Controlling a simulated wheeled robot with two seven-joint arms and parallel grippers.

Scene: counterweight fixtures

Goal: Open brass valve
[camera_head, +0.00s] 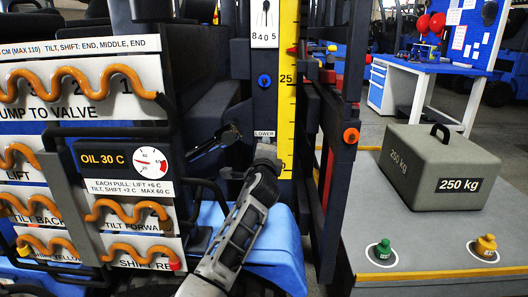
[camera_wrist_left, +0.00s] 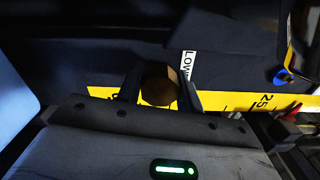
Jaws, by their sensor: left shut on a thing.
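My left gripper (camera_head: 266,156) reaches up from the bottom of the head view to the dark mast panel, just below the small LOWER label (camera_head: 264,133). In the left wrist view my left gripper (camera_wrist_left: 160,92) is shut on a brownish, faceted knob, the brass valve (camera_wrist_left: 158,89), with one finger on each side. The LOWER label (camera_wrist_left: 187,65) shows beside it. In the head view the gripper hides the valve. How far the valve is turned cannot be told. My right gripper is not in view.
A yellow scale (camera_head: 287,100) runs up the panel beside the gripper. A blue knob (camera_head: 264,81) sits above. Orange hoses and an oil gauge (camera_head: 151,161) are at left. A grey 250 kg weight (camera_head: 436,165) stands on the grey platform (camera_head: 400,235) at right, near green and yellow fittings.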

